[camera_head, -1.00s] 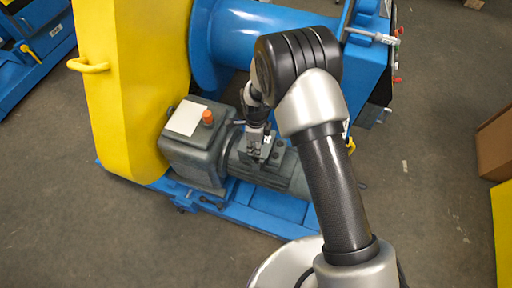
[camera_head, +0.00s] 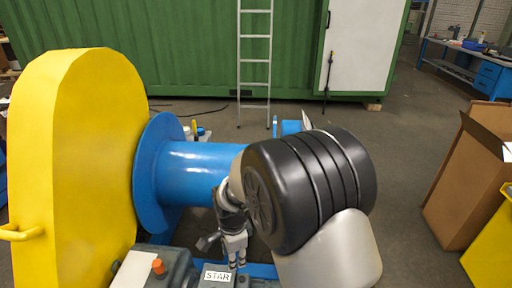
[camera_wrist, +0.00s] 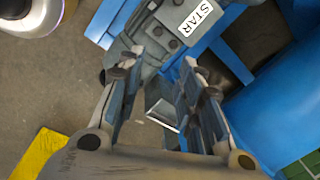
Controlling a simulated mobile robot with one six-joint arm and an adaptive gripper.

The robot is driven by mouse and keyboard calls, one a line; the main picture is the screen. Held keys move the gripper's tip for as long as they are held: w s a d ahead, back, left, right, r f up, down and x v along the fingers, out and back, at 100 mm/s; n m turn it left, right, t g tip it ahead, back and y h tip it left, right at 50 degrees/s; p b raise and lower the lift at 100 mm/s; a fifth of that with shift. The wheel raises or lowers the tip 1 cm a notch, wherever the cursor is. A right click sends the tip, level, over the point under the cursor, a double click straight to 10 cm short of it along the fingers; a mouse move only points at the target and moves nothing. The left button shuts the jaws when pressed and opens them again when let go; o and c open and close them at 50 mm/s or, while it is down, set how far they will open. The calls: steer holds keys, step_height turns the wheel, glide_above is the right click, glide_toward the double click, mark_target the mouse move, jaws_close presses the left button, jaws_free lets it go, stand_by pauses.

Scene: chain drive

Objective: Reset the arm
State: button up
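My gripper (camera_head: 236,250) hangs at the end of my bent arm, in front of the blue drum (camera_head: 200,172) and above the grey motor unit. In the wrist view my gripper (camera_wrist: 158,82) shows its two fingers spread apart with nothing held between them. Beyond the fingertips is a grey box with buttons (camera_wrist: 172,32) and a white label reading STAR. In the head view this label (camera_head: 217,276) sits at the bottom edge, just below my gripper. The lower arm is cut off by the frame.
A tall yellow guard (camera_head: 70,160) stands at left, with an orange button (camera_head: 158,267) on the grey unit. A cardboard box (camera_head: 470,170) stands at right. A ladder (camera_head: 255,60) leans on the green container (camera_head: 150,45) behind. Floor between drum and cardboard box is clear.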

steer(key=s+d+r+n+t, duration=0.1)
steer(key=s+d+r+n, duration=0.25)
steer(key=d+r, duration=0.4)
steer(key=s+d+r+n+t, duration=0.1)
steer(key=s+d+r+n, duration=0.3)
steer(key=r, duration=0.7)
steer(key=s+d+r+n, duration=0.2)
steer(key=s+d+n, duration=0.1)
steer(key=s, duration=0.5)
steer(key=s+d+r+n+t, duration=0.1)
steer(key=s+d+r+n, duration=0.1)
steer(key=s+d, duration=0.4)
steer(key=shift+s+n+t+h, duration=0.3)
steer(key=shift+s+n, duration=0.15)
steer(key=shift+s, duration=0.5)
steer(key=shift+o, duration=0.3)
steer(key=shift+d, duration=0.1)
